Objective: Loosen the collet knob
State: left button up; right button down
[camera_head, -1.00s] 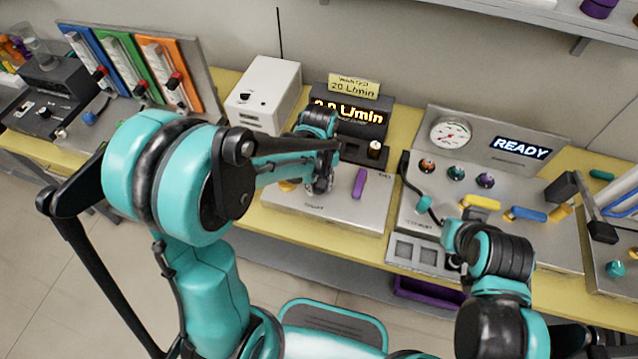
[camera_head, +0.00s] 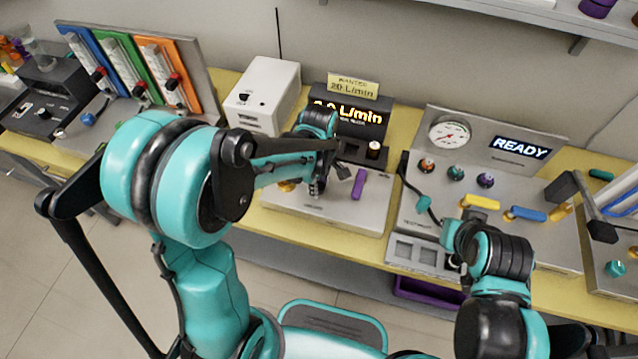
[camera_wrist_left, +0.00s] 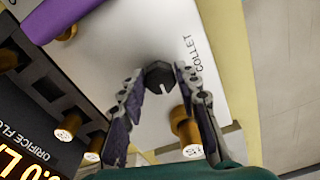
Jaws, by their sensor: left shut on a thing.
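The collet knob (camera_wrist_left: 158,77) is a small black knob with a white line, next to the word COLLET on a pale panel in the left wrist view. My left gripper (camera_wrist_left: 161,100) has one finger on each side of it and is shut on it. In the head view my left gripper (camera_head: 322,184) reaches down to the middle panel (camera_head: 340,216), and the knob is hidden there by the gripper and arm. My right arm comes in at the lower right; its gripper is mostly hidden behind its wrist, so its fingers cannot be made out.
A purple handle (camera_head: 359,184) stands right of my left gripper. Brass fittings (camera_wrist_left: 186,127) stand close to one finger. A flow display (camera_head: 348,114) is behind the panel. The right-hand panel carries a gauge (camera_head: 449,132) and a READY display (camera_head: 521,148). The bench's yellow front edge lies nearby.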

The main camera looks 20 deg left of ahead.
dwell(0.3)
pick_arm(q)
jog(key=o, duration=1.2)
jog(key=shift+c, duration=0.2)
jog(key=shift+r, duration=0.1)
notch_tip(320, 180, up, 12)
jog(key=s+a+m+t, duration=0.2)
jog(key=s+m+t, duration=0.1)
jog(key=s+m, duration=0.2)
jog(key=s+a+m+t, duration=0.2)
jog(key=s+m+t, duration=0.2)
jog(key=m, duration=0.5)
jog(key=shift+s+a+r+m, duration=0.3)
jog(key=shift+s+a+r, duration=0.1)
jog(key=shift+s, duration=0.25)
